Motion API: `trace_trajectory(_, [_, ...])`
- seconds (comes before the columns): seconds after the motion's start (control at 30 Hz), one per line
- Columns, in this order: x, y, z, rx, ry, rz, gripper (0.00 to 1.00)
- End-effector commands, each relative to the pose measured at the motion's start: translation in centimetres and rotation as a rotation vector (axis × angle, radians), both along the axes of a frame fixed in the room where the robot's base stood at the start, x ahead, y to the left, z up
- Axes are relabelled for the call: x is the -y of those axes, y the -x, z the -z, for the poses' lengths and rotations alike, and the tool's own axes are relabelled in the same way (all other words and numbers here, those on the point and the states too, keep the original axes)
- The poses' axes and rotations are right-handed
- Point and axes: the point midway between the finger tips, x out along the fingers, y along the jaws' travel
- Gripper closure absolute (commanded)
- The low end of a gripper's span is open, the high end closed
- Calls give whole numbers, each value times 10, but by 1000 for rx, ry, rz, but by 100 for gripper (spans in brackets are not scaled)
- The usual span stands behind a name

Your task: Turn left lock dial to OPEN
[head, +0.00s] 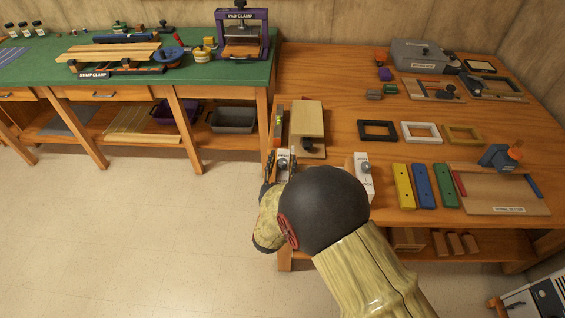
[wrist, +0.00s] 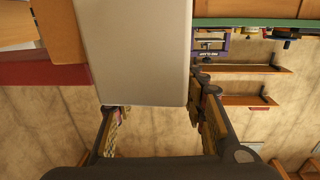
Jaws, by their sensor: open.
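Two pale lock blocks stand at the front edge of the wooden bench. The left lock (head: 283,153) is partly covered by my gripper, and its small grey dial (head: 283,164) shows between the fingers. I cannot read its dial position. The right lock (head: 362,180) has a grey dial and lettering too small to read. My gripper (head: 281,164) is open, with one finger on each side of the left dial; I cannot tell whether they touch it. In the wrist view, the open fingers (wrist: 157,107) are at the lower edge of a plain grey panel (wrist: 140,50); no dial shows there.
A wooden box (head: 308,118) and a level-like bar (head: 278,125) lie just behind the left lock. Yellow (head: 403,187), blue and green bars lie right of the right lock. Three frames (head: 421,132) lie farther back. A green bench (head: 40,55) stands at the left.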

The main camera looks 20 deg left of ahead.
Motion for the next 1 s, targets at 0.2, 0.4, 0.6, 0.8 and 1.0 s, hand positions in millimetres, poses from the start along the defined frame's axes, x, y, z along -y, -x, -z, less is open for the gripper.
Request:
trace_trajectory(0.2, [0, 0, 0, 0, 0, 0, 68])
trace_trajectory(0.4, [0, 0, 0, 0, 0, 0, 80])
trace_trajectory(0.6, [0, 0, 0, 0, 0, 0, 91])
trace_trajectory(0.8, [0, 0, 0, 0, 0, 0, 100])
trace_trajectory(1.0, [1, 0, 0, 0, 0, -10, 100])
